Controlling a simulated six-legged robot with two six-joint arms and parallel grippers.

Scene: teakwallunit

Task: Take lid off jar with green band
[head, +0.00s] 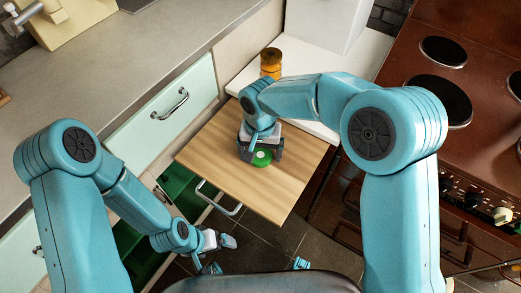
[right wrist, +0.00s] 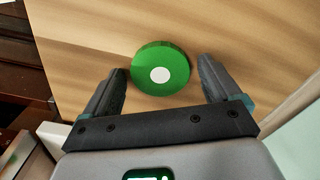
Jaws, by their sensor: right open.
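A round green lid (head: 262,157) with a white dot on top shows on the pull-out wooden board. In the right wrist view the green lid (right wrist: 160,68) sits between the fingers of my right gripper (right wrist: 165,78), with a small gap on each side. My right gripper (head: 262,152) is open and points down over the board. I cannot tell from above whether a jar is under the lid. An amber jar (head: 270,63) with a brownish top stands on the white counter behind; no green band shows on it.
The wooden board (head: 218,152) is otherwise clear. A brown stove (head: 405,62) with black plates is at the right. A pale green drawer front (head: 150,120) and a grey counter (head: 130,75) are at the left. An open green drawer (head: 180,185) lies below the board.

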